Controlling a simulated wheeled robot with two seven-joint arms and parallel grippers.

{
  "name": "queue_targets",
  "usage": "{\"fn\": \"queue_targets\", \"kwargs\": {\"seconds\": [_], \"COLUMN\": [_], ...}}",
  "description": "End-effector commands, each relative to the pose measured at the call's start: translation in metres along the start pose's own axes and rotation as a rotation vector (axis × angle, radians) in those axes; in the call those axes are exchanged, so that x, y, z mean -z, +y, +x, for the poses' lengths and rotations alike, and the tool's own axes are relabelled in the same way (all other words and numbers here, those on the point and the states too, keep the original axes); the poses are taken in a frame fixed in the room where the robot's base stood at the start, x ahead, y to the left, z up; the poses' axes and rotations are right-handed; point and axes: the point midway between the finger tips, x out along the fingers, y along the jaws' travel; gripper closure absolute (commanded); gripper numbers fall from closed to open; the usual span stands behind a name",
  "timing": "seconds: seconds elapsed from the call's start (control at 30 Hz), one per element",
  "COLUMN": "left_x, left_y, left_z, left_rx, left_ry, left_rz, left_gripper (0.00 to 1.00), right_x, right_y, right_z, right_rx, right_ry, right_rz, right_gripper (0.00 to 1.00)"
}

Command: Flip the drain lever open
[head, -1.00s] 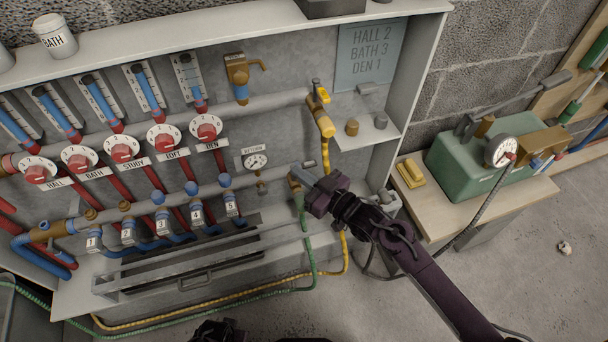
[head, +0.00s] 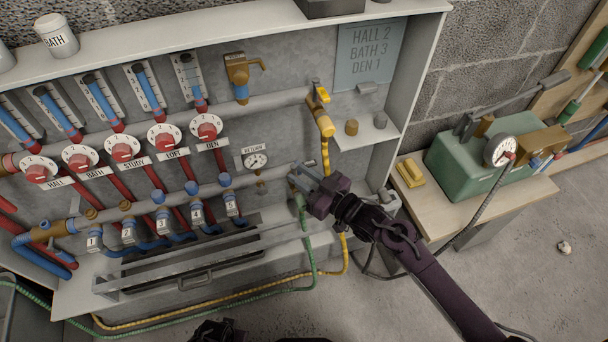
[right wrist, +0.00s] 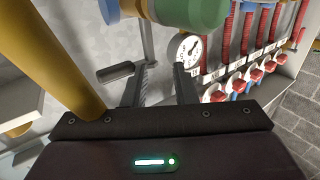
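The drain valve, at the right end of the lower pipe, is mostly hidden by my right gripper in the head view; a green hose (head: 308,235) hangs below it. A thin grey lever with a dark grip (right wrist: 116,72) shows there, close to the left finger's tip. My right gripper (head: 302,177) is open at the valve, its two fingers apart (right wrist: 161,80). My left gripper (head: 218,331) shows only partly at the bottom edge, dark and unclear.
A round return gauge (head: 256,161) is left of the valve. A yellow-handled valve (head: 322,100) with a yellow hose is above right. A small shelf (head: 368,133) and a green machine (head: 475,150) stand to the right. The floor at lower right is mostly clear.

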Motion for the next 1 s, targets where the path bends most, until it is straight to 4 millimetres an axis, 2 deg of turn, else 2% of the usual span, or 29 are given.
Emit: {"fn": "queue_targets", "kwargs": {"seconds": [0.03,0.23,0.4,0.47,0.53,1.0], "left_x": [0.0,-0.001,-0.001,-0.001,-0.001,-0.002], "left_y": [-0.001,-0.001,-0.001,-0.001,-0.001,-0.002], "left_z": [0.0,0.0,0.001,0.001,0.001,0.005], "left_rx": [0.001,0.002,0.002,0.002,0.002,0.002], "left_ry": [-0.001,-0.001,-0.001,-0.001,-0.001,-0.002], "left_rz": [0.001,0.002,0.002,0.002,0.002,0.002], "left_gripper": [0.64,0.64,0.64,0.64,0.64,0.64], "right_x": [-0.003,-0.004,-0.004,-0.003,-0.003,0.0], "right_y": [0.018,0.03,0.04,0.044,0.048,0.07], "right_z": [-0.007,-0.015,-0.021,-0.023,-0.025,-0.04], "right_rx": [-0.031,-0.031,-0.032,-0.032,-0.032,-0.02], "right_ry": [-0.011,-0.013,-0.012,-0.012,-0.012,-0.004], "right_rz": [-0.011,-0.011,-0.011,-0.011,-0.012,-0.007], "right_gripper": [0.63,0.63,0.77,0.73,0.63,0.63]}}
